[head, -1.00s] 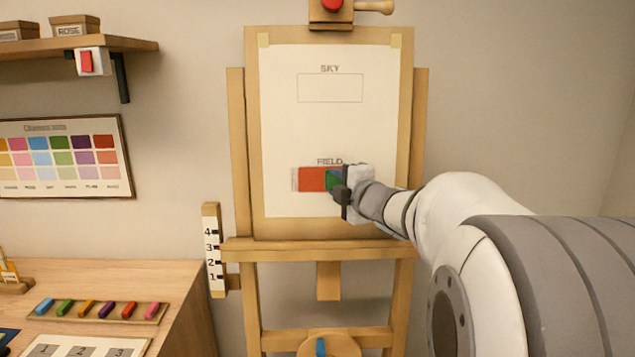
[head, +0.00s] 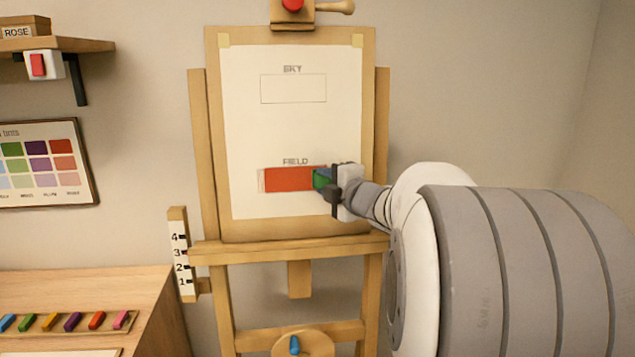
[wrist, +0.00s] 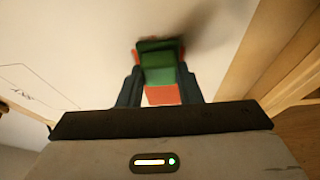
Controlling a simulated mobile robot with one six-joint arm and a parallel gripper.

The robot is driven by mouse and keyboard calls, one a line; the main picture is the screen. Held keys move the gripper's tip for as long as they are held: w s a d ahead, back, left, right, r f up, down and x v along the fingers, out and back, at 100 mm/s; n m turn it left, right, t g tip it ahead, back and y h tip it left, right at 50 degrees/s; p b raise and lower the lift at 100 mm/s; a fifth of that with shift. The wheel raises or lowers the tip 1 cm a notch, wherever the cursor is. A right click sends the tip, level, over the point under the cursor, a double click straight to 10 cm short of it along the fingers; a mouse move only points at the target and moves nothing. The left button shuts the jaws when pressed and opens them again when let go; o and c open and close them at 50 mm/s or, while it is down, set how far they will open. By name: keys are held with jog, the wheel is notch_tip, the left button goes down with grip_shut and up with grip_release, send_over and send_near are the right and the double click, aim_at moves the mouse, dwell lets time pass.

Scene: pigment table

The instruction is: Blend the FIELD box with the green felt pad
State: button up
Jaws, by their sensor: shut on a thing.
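The paper (head: 290,125) on the easel has an empty SKY box (head: 293,89) above and the FIELD box (head: 288,180) below. The FIELD box is filled mostly with red, with a paler strip at its left edge. My gripper (head: 326,182) is shut on the green felt pad (head: 320,179), at the right end of the red area. In the wrist view the pad (wrist: 158,60) sits between my two fingers, against or very near the paper, with red (wrist: 162,95) showing beside it. My gripper hides the box's right end.
The wooden easel (head: 198,150) stands by the wall. A ruler-like scale (head: 181,255) is at its left. A table with a tray of coloured pastel sticks (head: 65,321) is at lower left. A shelf with a red switch (head: 38,65) is at upper left.

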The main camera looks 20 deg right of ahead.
jog(key=shift+s+d, duration=0.15)
jog(key=shift+d, duration=0.2)
jog(key=shift+w+a+b, duration=0.65)
jog(key=shift+a+b, duration=0.35)
jog(key=shift+a, duration=1.2)
jog(key=shift+w+a+b, duration=0.6)
jog(key=shift+a+b, duration=0.45)
jog(key=shift+a, duration=1.15)
jog(key=shift+w+a+b, duration=0.65)
jog(key=shift+a+b, duration=0.35)
jog(key=shift+a, duration=1.2)
jog(key=shift+s+d+r+p, duration=0.15)
jog(key=shift+d+p, duration=0.25)
jog(key=shift+d, duration=0.25)
jog(key=shift+s+d+p, duration=0.1)
jog(key=shift+d+p, duration=0.25)
jog(key=shift+d, duration=0.25)
jog(key=shift+s+d+p, duration=0.55)
jog(key=shift+d+p, duration=0.15)
jog(key=shift+d, duration=1.1)
jog(key=shift+s+d+p, duration=0.5)
jog(key=shift+d+p, duration=0.2)
jog(key=shift+d, duration=1.1)
jog(key=shift+s+d+p, duration=0.55)
jog(key=shift+d+p, duration=0.15)
jog(key=shift+d, duration=1.1)
jog(key=s+a, duration=0.2)
jog(key=s, duration=0.4)
jog(key=shift+s+r, duration=0.25)
jog(key=shift+s, duration=0.1)
